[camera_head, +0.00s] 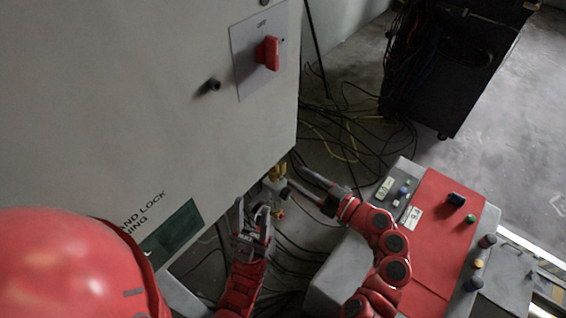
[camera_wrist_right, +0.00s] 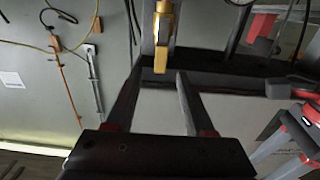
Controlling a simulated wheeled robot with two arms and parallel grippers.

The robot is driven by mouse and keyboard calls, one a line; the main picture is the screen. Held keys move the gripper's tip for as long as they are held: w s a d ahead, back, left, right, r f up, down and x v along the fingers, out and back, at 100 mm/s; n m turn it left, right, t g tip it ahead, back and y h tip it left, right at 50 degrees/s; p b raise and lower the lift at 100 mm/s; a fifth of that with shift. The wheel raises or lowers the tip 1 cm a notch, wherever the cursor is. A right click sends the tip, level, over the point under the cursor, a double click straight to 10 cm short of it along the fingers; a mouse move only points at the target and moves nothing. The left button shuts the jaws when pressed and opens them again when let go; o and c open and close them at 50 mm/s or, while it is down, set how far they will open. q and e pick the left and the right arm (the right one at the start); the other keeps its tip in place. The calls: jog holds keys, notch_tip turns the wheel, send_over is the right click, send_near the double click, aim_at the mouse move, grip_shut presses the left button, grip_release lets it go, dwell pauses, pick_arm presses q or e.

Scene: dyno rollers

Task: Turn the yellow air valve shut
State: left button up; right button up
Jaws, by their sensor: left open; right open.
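The yellow air valve (camera_head: 277,171) is at the lower right edge of the big grey cabinet in the head view. In the right wrist view its yellow handle (camera_wrist_right: 161,52) hangs down, with its lower end between my right fingertips in the picture. My right gripper (camera_head: 294,176) is open with its fingers pointing at the valve; it also shows in the right wrist view (camera_wrist_right: 159,76). I see gaps on both sides of the handle; I cannot tell the depth. My left gripper (camera_head: 251,207) is open and apparently empty, below and left of the valve.
The grey cabinet (camera_head: 120,90) with a red rotary switch (camera_head: 267,53) fills the left. A red-topped control console (camera_head: 440,240) with several buttons stands at right, close to my right arm. Cables (camera_head: 345,135) lie on the floor behind. A black rack (camera_head: 440,65) stands farther back.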

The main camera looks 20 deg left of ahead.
aim_at(284, 169)
jog(key=p+x, duration=0.1)
jog(key=x, duration=0.5)
jog(key=shift+w+a, duration=0.1)
jog(key=shift+a, duration=0.3)
grip_shut()
dwell(1.0)
